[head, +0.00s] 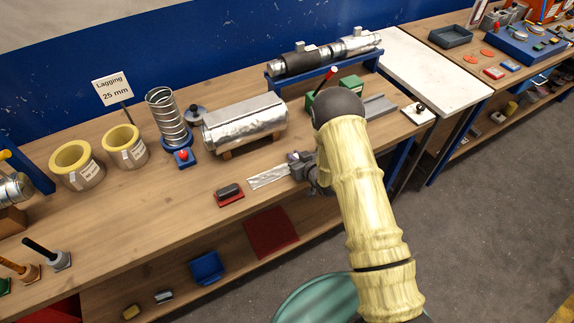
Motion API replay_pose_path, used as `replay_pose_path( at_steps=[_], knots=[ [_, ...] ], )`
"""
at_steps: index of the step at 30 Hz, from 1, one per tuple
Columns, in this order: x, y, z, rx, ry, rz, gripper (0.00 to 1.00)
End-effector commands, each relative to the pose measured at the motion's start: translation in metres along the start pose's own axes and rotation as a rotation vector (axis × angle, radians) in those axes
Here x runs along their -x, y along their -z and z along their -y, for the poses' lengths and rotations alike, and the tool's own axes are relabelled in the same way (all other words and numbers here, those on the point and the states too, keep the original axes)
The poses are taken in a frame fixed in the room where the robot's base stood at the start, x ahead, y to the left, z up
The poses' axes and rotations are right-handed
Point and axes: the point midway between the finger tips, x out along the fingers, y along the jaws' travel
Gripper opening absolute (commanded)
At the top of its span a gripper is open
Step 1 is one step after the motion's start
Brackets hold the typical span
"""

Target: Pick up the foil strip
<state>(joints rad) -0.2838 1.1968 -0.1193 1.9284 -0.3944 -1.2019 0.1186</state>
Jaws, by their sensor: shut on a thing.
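The foil strip (268,177) is a flat, shiny silver piece near the front edge of the wooden bench in the head view. My gripper (292,167) is at the strip's right end, low over the bench, and is shut on that end. My arm comes in from the lower right. The fingertips are small and partly hidden by the gripper body. I cannot tell whether the strip is clear of the bench top.
A foil-wrapped cylinder (243,122) lies on a wooden cradle behind the strip. A dark block on a red base (229,192) sits just left of it. A spiral duct (166,118) stands further back. Green blocks (328,100) are behind my wrist. Bare bench lies left of the red base.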

Motion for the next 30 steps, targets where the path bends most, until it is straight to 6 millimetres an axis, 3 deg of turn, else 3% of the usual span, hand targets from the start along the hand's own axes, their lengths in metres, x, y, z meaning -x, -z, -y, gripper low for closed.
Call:
replay_pose_path(
  at_steps=[8, 21, 30],
  knots=[
    [0.004, 0.010, -0.001, 0.000, -0.001, -0.002, 0.00],
    [0.027, 0.071, 0.004, 0.004, 0.006, -0.004, 0.00],
    [0.038, 0.092, 0.001, 0.000, 0.001, 0.000, 0.00]
  ],
)
